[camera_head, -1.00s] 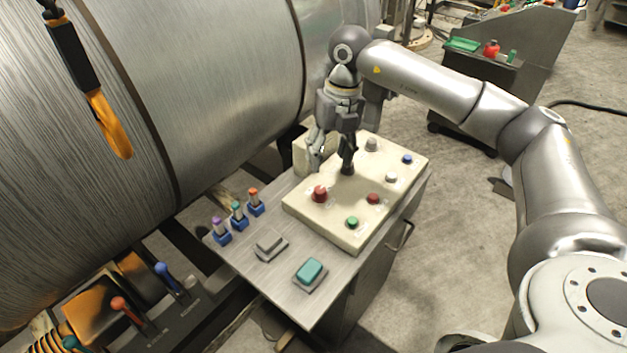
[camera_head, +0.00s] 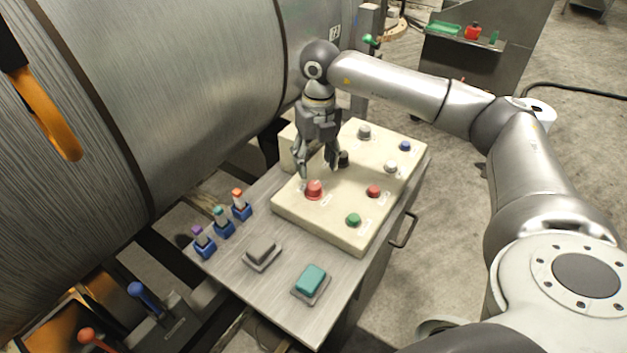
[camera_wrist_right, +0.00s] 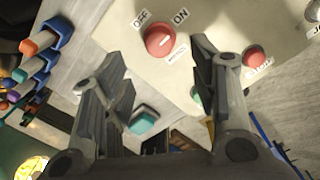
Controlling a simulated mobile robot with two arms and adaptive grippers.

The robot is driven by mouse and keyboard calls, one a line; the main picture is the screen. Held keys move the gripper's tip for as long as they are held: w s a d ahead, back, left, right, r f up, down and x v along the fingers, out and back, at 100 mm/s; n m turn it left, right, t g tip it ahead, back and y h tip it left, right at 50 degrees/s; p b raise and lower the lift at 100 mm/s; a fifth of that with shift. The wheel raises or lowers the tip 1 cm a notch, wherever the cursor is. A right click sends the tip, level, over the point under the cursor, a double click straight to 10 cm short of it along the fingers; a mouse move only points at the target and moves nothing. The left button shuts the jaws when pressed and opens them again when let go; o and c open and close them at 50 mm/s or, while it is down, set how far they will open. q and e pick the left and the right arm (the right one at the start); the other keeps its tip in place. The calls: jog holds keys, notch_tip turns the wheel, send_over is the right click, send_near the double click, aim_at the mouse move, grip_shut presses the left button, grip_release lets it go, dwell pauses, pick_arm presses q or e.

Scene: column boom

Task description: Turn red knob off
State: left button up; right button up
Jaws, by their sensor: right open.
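The red knob (camera_head: 314,190) sits on the cream control panel (camera_head: 290,207), near its left side. In the right wrist view the red knob (camera_wrist_right: 160,40) lies beyond the fingertips, with OFF and ON labels beside it. A dark mark on its edge lies towards the labels. My right gripper (camera_head: 319,172) is open and empty, pointing down over the panel just behind the knob. Its two fingers also show in the right wrist view (camera_wrist_right: 155,75), apart from each other, with the knob ahead between them. I cannot tell whether a finger touches the knob. My left gripper is out of view.
A smaller red button (camera_head: 373,191), a green button (camera_head: 353,220), a black knob (camera_head: 344,159) and grey knobs are on the panel. Colored switches (camera_head: 222,222), a grey rocker (camera_head: 262,252) and a teal button (camera_head: 311,280) are on the tabletop. A large metal cylinder (camera_head: 200,100) stands left.

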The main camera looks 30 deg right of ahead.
aim_at(314, 184)
notch_tip(314, 184, down, 7)
jog(key=shift+w+a+f+p, duration=0.1)
jog(key=shift+a+f+p, duration=0.05)
jog(key=shift+p, duration=0.5)
jog(key=c, duration=1)
